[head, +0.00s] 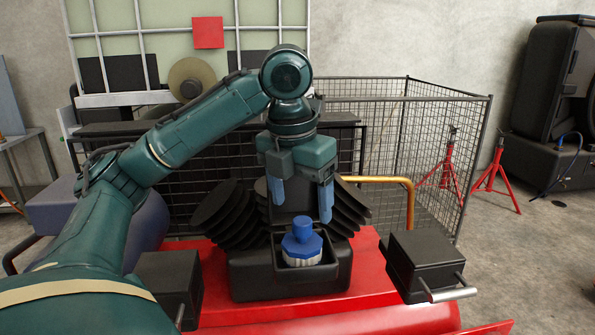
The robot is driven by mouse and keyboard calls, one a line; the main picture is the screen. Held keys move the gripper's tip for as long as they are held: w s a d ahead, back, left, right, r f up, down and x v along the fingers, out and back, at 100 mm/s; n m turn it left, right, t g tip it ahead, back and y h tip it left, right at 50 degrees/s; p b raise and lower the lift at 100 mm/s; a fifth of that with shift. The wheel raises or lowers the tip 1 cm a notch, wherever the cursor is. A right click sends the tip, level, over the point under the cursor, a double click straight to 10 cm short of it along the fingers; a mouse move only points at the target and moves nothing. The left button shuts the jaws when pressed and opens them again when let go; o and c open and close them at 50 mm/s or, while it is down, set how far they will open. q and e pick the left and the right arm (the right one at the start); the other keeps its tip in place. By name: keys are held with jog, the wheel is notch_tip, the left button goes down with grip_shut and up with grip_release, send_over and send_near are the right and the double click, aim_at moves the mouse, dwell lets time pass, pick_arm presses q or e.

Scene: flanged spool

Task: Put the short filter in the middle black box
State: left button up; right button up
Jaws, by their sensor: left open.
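The short filter (302,243), with a blue knob and top and a white ribbed lower part, stands upright inside the middle black box (252,280). Its lowest part is hidden by the front of the box. My left gripper (302,212) is open above the box, pointing down, with one light-blue finger on each side over the filter. The fingertips are above the filter and appear apart from it. My right gripper is not in view.
The middle box stands on a red surface (370,258). Black boxes stand to the left (165,275) and right (425,252), the right one with a metal bar. Stacked black discs (228,210) lean behind. A wire cage (405,130) and an orange rail (385,180) are farther back.

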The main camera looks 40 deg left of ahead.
pick_arm(q)
jog(key=shift+s+r, duration=0.2)
jog(key=shift+r, duration=1)
jog(key=shift+s+r, duration=0.15)
jog(key=shift+r, duration=1.05)
